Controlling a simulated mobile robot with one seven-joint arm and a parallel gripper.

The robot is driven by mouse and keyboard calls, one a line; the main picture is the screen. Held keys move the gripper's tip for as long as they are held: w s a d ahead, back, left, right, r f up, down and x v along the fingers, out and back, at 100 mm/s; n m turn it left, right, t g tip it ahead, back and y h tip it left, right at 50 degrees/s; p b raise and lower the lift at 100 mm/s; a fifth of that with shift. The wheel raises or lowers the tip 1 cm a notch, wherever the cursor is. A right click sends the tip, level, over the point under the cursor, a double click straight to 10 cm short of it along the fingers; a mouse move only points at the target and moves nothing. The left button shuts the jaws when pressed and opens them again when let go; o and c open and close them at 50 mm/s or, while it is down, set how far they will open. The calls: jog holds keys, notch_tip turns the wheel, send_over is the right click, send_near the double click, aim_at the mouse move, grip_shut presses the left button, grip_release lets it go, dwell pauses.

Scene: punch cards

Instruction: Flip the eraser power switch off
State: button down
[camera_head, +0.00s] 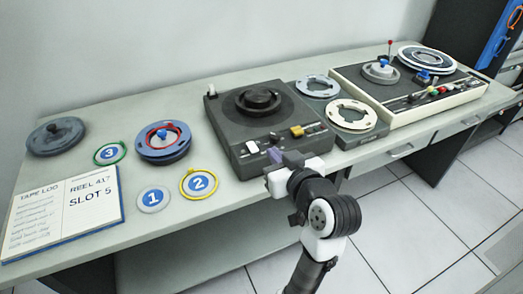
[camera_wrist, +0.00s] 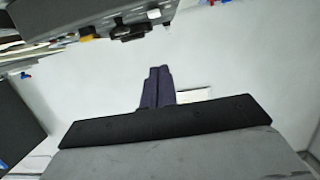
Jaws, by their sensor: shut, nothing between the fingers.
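The dark grey eraser (camera_head: 228,128) with a round black spindle (camera_head: 258,100) on top sits in the middle of the bench. Which control is the power switch I cannot tell for certain. My gripper (camera_head: 276,156) is shut and empty at the eraser's front edge, between the white block and the yellow switch. In the wrist view my purple fingers (camera_wrist: 157,86) are together, and the eraser's edge (camera_wrist: 85,18) shows at the upper left. Contact cannot be judged.
A tape deck (camera_head: 398,106) and pale reels (camera_head: 352,114) stand on the right. On the left are a blue reel (camera_head: 178,138), numbered discs (camera_head: 199,183), a grey reel (camera_head: 56,137) and an open log book (camera_head: 94,205). Open floor lies in front of the bench.

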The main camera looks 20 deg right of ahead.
jog(key=p, duration=0.1)
send_over(254, 149)
jog(key=s, duration=0.4)
notch_tip(254, 149, down, 2)
jog(key=shift+w+d+f+p, duration=0.15)
jog(key=shift+w+f, duration=0.15)
jog(key=shift+f, duration=0.8)
jog(key=shift+w+a+f+p, duration=0.15)
jog(key=shift+w+f, duration=0.15)
jog(key=shift+f, duration=0.8)
jog(key=shift+d+f, duration=0.1)
jog(key=shift+f, duration=0.05)
jog(key=f+b, duration=0.1)
jog(key=b, duration=0.2)
jog(key=shift+f+t+b, duration=0.15)
jog(key=shift+t+b, duration=0.15)
jog(key=shift+t, duration=0.1)
jog(key=shift+s+r, duration=0.1)
jog(key=shift+r, duration=0.25)
jog(key=shift+r+p, duration=0.1)
jog(key=shift+p, duration=0.2)
